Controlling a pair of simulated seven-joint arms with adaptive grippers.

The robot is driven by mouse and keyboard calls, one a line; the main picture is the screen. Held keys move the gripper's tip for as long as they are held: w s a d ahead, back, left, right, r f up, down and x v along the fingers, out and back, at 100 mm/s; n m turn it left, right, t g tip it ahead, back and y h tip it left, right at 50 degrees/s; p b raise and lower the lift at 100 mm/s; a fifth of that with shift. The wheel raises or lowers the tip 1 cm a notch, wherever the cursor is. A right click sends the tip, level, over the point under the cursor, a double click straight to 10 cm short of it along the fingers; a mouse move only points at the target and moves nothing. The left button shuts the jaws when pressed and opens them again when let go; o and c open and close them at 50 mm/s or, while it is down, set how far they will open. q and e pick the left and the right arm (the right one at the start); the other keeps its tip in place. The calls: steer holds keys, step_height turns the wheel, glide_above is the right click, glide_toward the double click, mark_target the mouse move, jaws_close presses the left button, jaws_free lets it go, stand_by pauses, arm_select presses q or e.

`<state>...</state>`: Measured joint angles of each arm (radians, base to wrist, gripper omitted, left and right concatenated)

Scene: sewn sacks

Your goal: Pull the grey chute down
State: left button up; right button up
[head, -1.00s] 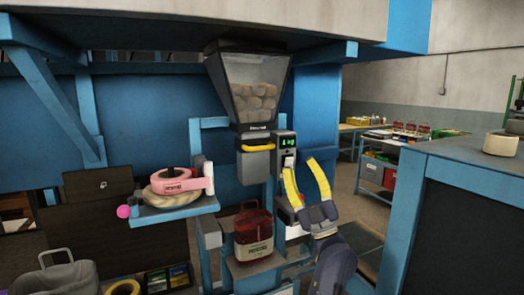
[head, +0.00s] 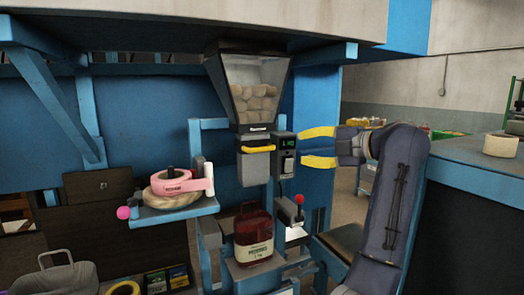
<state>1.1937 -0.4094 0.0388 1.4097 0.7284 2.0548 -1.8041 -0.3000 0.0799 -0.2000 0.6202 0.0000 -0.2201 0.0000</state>
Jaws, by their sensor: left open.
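The grey chute (head: 254,169) hangs under the clear-fronted hopper (head: 256,92), with a yellow bar handle (head: 258,149) across its top front. My left gripper (head: 302,147) is open and empty, its two yellow fingers spread one above the other and pointing left. It is to the right of the chute, at about the height of the handle. The forearm rises from the lower right. My right gripper is not in view.
A blue-sided counter (head: 467,150) is at right.

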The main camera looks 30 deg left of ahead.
mark_target(264, 149)
arm_select(q)
steer(key=x, duration=1.7)
steer(key=shift+f, duration=0.15)
steer(key=shift+o, duration=0.2)
jaws_close()
